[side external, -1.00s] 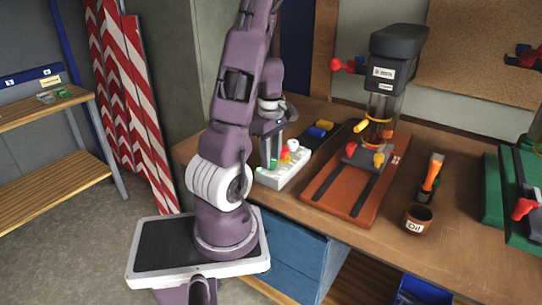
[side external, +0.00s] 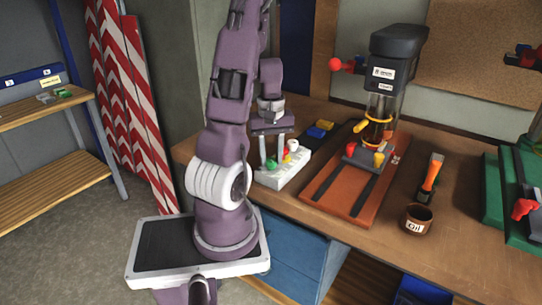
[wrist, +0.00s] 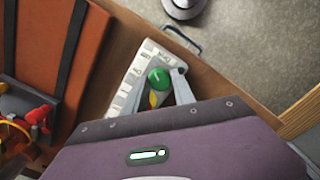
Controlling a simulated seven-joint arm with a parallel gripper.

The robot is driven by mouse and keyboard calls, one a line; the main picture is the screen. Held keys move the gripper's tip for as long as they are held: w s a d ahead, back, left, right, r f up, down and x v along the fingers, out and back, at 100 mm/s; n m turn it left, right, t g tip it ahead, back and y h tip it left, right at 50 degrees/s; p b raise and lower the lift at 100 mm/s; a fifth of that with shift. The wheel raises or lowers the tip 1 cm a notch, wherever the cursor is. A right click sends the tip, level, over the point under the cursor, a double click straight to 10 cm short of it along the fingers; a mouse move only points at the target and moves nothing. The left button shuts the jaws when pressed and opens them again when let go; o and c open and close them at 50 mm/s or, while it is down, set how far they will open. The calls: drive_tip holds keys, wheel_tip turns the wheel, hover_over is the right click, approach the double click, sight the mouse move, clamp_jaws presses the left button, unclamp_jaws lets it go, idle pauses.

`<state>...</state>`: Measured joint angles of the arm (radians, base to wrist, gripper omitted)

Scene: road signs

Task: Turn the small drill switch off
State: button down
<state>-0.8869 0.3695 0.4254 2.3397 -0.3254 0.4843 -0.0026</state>
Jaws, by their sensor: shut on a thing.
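The small drill (side external: 383,100) stands on an orange base at the back of the bench, with a dark head and yellow and red handles. A white switch box (side external: 284,180) sits to the left of it, with a green knob (side external: 270,163) and a whitish knob (side external: 292,146) on top. My gripper (side external: 272,160) points down over the box, one finger on each side of the green knob, and is shut on it. The wrist view shows the green knob (wrist: 158,78) between the fingers, with red and yellow parts close below it.
Blue and yellow pieces (side external: 320,129) lie behind the box. A green machine (side external: 525,205) is at the far right. The bench's front edge is close to the box.

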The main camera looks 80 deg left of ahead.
sight(271, 160)
idle(0.5)
drive_tip(key=c, duration=1.3)
unclamp_jaws()
drive_tip(key=shift+r, duration=0.15)
wheel_tip(271, 160, up, 7)
drive_tip(key=shift+f, duration=0.1)
